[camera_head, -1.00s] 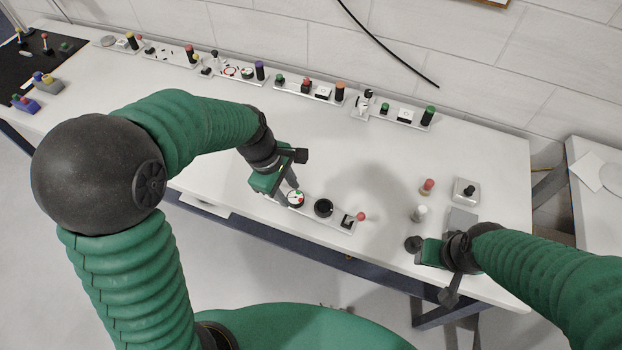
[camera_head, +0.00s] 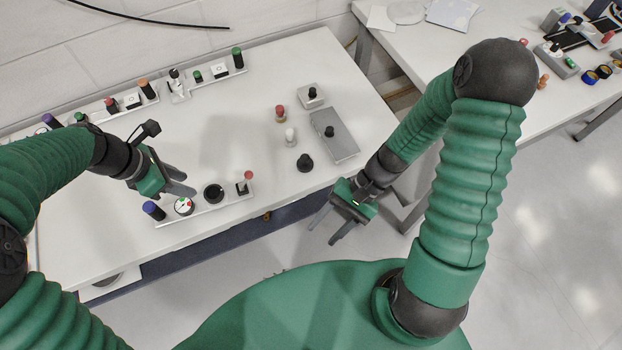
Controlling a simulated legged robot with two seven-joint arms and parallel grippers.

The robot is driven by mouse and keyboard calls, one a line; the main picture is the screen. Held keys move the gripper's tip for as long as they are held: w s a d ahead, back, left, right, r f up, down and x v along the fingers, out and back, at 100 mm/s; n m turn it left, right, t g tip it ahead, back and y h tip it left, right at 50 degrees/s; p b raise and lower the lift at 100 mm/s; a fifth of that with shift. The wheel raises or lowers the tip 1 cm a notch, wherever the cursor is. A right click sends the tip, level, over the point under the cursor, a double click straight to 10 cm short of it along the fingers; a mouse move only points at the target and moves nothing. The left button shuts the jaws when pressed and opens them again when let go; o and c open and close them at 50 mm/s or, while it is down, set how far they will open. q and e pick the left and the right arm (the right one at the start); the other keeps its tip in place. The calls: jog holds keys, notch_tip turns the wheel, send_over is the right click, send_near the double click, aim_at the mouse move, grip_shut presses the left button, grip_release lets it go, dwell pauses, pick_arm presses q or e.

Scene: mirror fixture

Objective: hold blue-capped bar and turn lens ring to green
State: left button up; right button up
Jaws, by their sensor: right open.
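The fixture is a light plate (camera_head: 222,206) near the table's front edge. On it, from left to right, stand a blue-capped dark bar (camera_head: 152,209), a round white dial with red and green marks (camera_head: 183,206), a black lens ring (camera_head: 213,193) and a small block with a red-knobbed lever (camera_head: 246,182). My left gripper (camera_head: 191,184) is above and behind the dial, fingers apart and empty, clear of the bar. My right gripper (camera_head: 322,234) is open and empty off the table's front edge, right of the fixture. Which way the ring is turned cannot be read.
Right of the fixture stand a black knob (camera_head: 304,162), a white peg (camera_head: 290,137), a red-topped peg (camera_head: 280,113) and a grey box (camera_head: 335,137). Several other fixtures line the table's back. A second table (camera_head: 500,95) is at the right.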

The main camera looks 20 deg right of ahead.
jog(key=w+a+r+m+t+y, duration=0.2)
jog(key=w+m+t+y, duration=0.2)
jog(key=w+m+y, duration=0.1)
jog(key=m+t+y, duration=0.2)
jog(key=m+t, duration=0.3)
jog(key=t, duration=0.2)
send_near(250, 176)
jog(key=x, duration=0.7)
jog(key=f+x, duration=0.1)
jog(key=x, duration=0.2)
jog(key=shift+w+a, duration=0.2)
jog(key=shift+w, duration=0.3)
jog(key=shift+d, duration=0.25)
jog(key=c, duration=0.4)
grip_shut()
jog(key=shift+a, duration=0.1)
jog(key=shift+s+f, duration=0.1)
jog(key=shift+f, duration=0.1)
